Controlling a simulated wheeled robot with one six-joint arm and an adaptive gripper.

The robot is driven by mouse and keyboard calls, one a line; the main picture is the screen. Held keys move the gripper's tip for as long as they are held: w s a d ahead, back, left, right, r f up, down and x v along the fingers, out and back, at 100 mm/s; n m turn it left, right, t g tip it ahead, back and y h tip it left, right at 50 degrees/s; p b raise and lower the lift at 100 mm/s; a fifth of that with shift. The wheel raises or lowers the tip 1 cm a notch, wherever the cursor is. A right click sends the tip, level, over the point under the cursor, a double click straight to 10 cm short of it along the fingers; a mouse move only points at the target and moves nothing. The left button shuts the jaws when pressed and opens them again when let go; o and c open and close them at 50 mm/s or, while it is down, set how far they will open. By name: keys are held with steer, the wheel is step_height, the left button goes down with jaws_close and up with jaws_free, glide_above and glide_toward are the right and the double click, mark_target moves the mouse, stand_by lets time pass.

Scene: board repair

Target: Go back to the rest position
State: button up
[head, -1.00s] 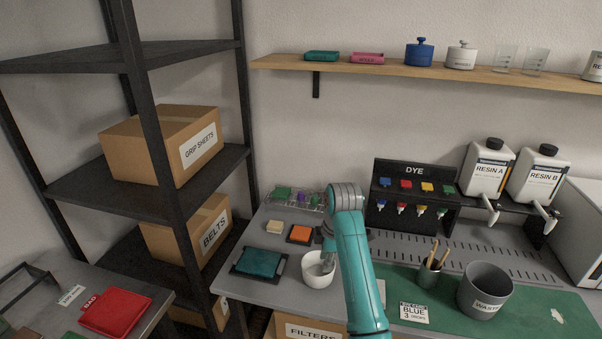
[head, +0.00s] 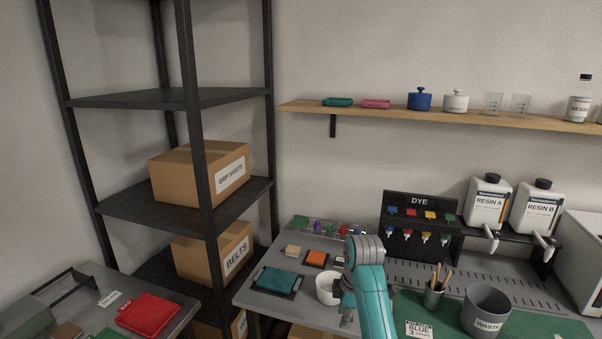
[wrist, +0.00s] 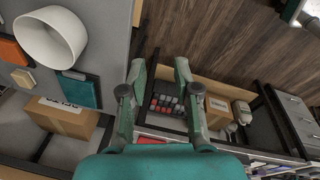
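My gripper (wrist: 158,68) is open in the wrist view, its two fingers apart with nothing between them. In the head view my gripper (head: 347,318) is partly hidden and hangs near the bench's front edge, just right of and in front of the white cup (head: 327,290). The cup stands on the bench, and my arm hides its right side. The cup also shows in the wrist view (wrist: 50,38), at the upper left, apart from the fingers.
A teal pad on a dark tray (head: 278,281), an orange block (head: 316,258) and a beige block (head: 293,251) lie left of the cup. At right stand a pencil holder (head: 434,296) and a waste bin (head: 486,312). A black shelf rack (head: 190,100) rises at left.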

steer(key=s+d+f+m+t, duration=0.1)
steer(key=s+f+m+t, duration=0.1)
steer(key=s+f, duration=0.5)
steer(key=s+d+f+m+t, duration=0.1)
steer(key=s+f+m, duration=0.15)
steer(key=f, duration=0.95)
steer(key=s+d+f+m+t, duration=0.1)
steer(key=s+f+m+t, duration=0.15)
steer(key=s, duration=0.55)
steer(key=s+d+f+m+t, duration=0.15)
steer(key=s+f, duration=0.25)
steer(key=s, duration=0.5)
steer(key=s+d+r+m+t, duration=0.1)
steer(key=s+r+m, duration=0.15)
steer(key=s, duration=0.55)
steer(key=s+d+r+m+t, duration=0.1)
steer(key=s+r+m+t, duration=0.15)
steer(key=s, duration=0.65)
steer(key=s+r+m+t, duration=0.1)
steer(key=s+r+m, duration=0.1)
steer(key=s+r, duration=0.5)
steer(key=s+r+m+t+h, duration=0.1)
steer(key=s+r+m+t, duration=0.1)
steer(key=s+r, duration=0.5)
step_height(320, 180, up, 5)
steer(key=shift+d+f, duration=0.15)
steer(key=shift+d, duration=0.15)
